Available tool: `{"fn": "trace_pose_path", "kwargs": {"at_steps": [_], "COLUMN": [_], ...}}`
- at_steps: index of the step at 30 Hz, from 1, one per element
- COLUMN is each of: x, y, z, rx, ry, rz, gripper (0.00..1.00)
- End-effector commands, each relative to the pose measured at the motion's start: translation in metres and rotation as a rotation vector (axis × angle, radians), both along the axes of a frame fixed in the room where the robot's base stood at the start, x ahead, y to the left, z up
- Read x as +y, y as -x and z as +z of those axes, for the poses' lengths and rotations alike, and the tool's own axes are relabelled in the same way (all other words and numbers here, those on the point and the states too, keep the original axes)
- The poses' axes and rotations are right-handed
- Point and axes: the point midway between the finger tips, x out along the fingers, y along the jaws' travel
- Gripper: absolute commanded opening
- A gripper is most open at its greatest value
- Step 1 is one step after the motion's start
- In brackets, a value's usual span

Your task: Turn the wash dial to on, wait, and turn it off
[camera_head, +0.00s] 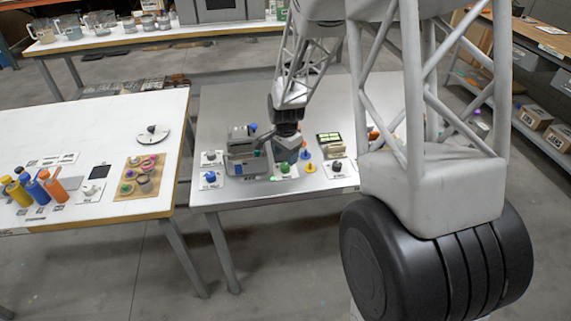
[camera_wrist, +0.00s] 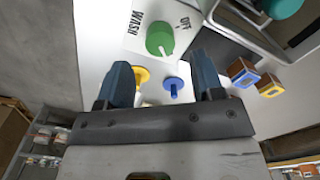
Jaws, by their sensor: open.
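The wash dial (camera_wrist: 160,39) is a round green knob on a white plate (camera_wrist: 110,55) in the wrist view. The plate carries the words WASH and OFF, with OFF beside the knob at the upper right. A pale mark shows at the knob's lower edge; which setting it points to I cannot tell. In the head view the green dial (camera_head: 285,168) is at the steel table's front edge. My gripper (camera_wrist: 161,64) is open, its two dark blue fingers wide apart. The knob appears just beyond the fingertips, between their lines, and is not gripped.
A yellow piece (camera_wrist: 141,76) and a blue piece (camera_wrist: 173,86) show between the fingers in the wrist view, beyond them. Two small brown blocks (camera_wrist: 243,73) are at right. In the head view, other dial plates (camera_head: 211,179) and a grey machine (camera_head: 240,152) stand close by.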

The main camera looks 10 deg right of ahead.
Motion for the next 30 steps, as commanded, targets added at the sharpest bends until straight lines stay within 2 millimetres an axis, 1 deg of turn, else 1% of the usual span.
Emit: {"fn": "trace_pose_path", "kwargs": {"at_steps": [3,12,18,26,27,29,30], "x": [0.000,0.000,0.000,0.000,0.000,0.000,0.000], "y": [0.000,0.000,0.000,0.000,0.000,0.000,0.000], "z": [-0.014,-0.039,-0.045,-0.045,-0.045,-0.045,-0.045], "rx": [0.003,0.000,0.000,0.000,0.000,0.000,0.000], "ry": [0.001,0.000,0.000,0.000,0.000,0.000,0.000], "rz": [0.000,0.000,0.000,0.000,0.000,0.000,0.000], "gripper": [0.61,0.61,0.61,0.61,0.58,0.49,0.43]}}
